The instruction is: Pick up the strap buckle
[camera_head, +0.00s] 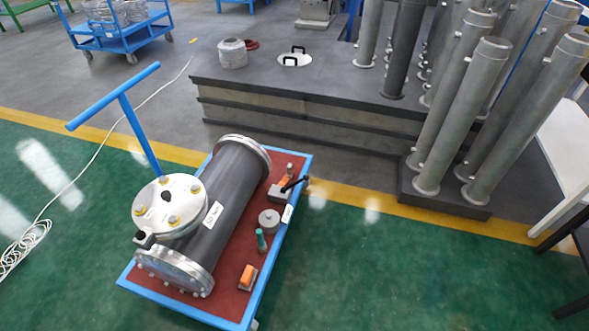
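A blue cart with a red top (222,284) stands on the green floor at the lower middle. A dark flanged cylinder shell (234,190) lies along it. Two small orange-and-grey items lie on the red top right of the shell. One orange item (248,276) is near the cart's front right corner. The other orange item (285,182), beside a black handle, is near the far right corner. Either could be the strap buckle; I cannot tell which at this size. My gripper is not in view.
A teal-handled item (261,240) and a grey round weight (269,220) lie between the orange items. The cart's blue push handle (113,97) rises at left. A white cable (92,147) crosses the floor. Tall grey pipes (462,122) stand at right. Green floor right of the cart is clear.

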